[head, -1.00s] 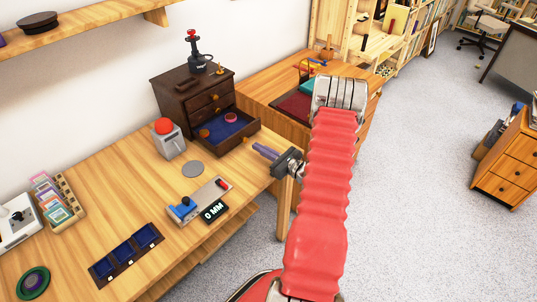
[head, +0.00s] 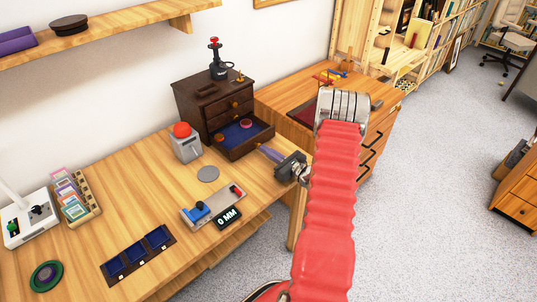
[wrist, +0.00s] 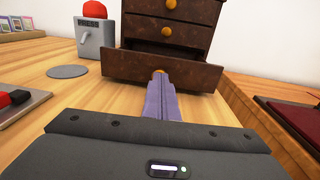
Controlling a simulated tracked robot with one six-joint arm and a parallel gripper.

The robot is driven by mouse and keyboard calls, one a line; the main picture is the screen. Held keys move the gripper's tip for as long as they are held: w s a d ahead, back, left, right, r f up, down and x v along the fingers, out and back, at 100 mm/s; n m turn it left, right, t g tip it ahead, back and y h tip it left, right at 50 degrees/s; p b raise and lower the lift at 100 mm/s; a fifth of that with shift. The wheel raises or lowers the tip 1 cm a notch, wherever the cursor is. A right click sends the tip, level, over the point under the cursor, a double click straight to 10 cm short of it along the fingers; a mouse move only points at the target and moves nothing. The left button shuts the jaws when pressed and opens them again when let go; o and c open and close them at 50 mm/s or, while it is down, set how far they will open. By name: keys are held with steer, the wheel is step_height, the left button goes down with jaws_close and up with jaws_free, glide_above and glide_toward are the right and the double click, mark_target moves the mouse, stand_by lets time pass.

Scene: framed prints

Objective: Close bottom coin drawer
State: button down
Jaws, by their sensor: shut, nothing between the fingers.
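A dark brown coin cabinet (head: 205,106) stands on the wooden desk. Its bottom drawer (head: 252,144) is pulled open, showing a blue lining with a red round piece (head: 246,123) and a brown one (head: 219,136) inside. The drawers above look shut. My gripper (head: 263,150) is shut and empty, its purple fingers pointing at the bottom drawer's front. In the wrist view the fingertips (wrist: 160,80) line up with the drawer front (wrist: 120,68) and partly cover its brass knob (wrist: 158,71). I cannot tell whether they touch it.
A grey box with a red button (head: 185,145) stands left of the drawer. A grey disc (head: 208,174) and a gauge reading 0 MM (head: 212,207) lie on the desk in front. A second wooden desk (head: 290,100) is to the right. A black joystick (head: 218,65) stands on the cabinet.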

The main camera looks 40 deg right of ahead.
mark_target(244, 138)
steer(key=w, duration=1.4)
steer(key=shift+a, duration=0.2)
steer(key=shift+w+r, duration=0.15)
steer(key=shift+w, duration=0.15)
steer(key=shift+s, duration=0.1)
steer(key=shift+s, duration=0.25)
steer(key=s, duration=0.9)
steer(key=s+d, duration=0.1)
steer(key=s, duration=0.4)
steer(key=shift+d, duration=0.1)
steer(key=shift+w, duration=0.1)
